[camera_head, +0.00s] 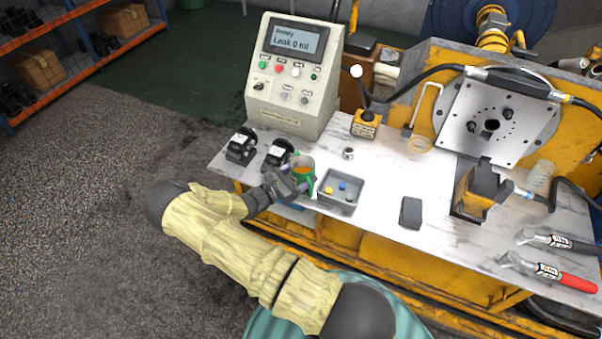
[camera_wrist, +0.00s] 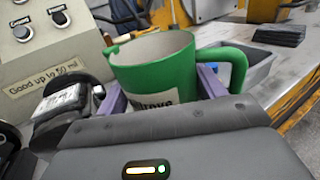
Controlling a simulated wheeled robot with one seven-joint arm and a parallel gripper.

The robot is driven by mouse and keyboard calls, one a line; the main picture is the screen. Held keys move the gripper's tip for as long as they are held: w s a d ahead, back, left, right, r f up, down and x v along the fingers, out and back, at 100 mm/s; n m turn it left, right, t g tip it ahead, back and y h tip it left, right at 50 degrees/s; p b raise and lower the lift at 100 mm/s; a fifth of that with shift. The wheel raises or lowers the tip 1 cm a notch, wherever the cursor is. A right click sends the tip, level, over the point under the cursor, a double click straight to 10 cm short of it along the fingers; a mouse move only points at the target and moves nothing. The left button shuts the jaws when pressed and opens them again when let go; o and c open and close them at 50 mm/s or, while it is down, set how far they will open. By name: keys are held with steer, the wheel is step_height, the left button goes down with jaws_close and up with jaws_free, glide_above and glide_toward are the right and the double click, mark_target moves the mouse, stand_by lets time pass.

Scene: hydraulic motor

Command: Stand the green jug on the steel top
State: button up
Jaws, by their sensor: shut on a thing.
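The green jug (camera_wrist: 160,68) is upright between the purple-tipped fingers of my gripper (camera_wrist: 160,100) in the wrist view. Its handle points right and a white label shows on its near side. In the head view the jug (camera_head: 302,172) is at the front edge of the steel top (camera_head: 385,190), with orange-brown contents showing inside. My gripper (camera_head: 290,184) reaches it from the front left and is shut on it. Whether the jug's base touches the steel top is hidden.
A grey tray (camera_head: 340,190) with small coloured parts lies just right of the jug. Black fittings (camera_head: 277,154) stand to its left, close to my gripper. The control box (camera_head: 296,75) rises behind. A dark block (camera_head: 411,212) lies farther right. Bare steel shows between tray and block.

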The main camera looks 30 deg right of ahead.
steer(key=shift+f, duration=0.15)
steer(key=o, duration=1.4)
steer(key=shift+c, duration=0.2)
steer(key=shift+r, duration=0.25)
steer(key=s+a+b, duration=0.1)
steer(key=s+a, duration=0.1)
steer(key=a, duration=1)
steer(key=shift+s, duration=0.15)
steer(key=shift+d, duration=0.15)
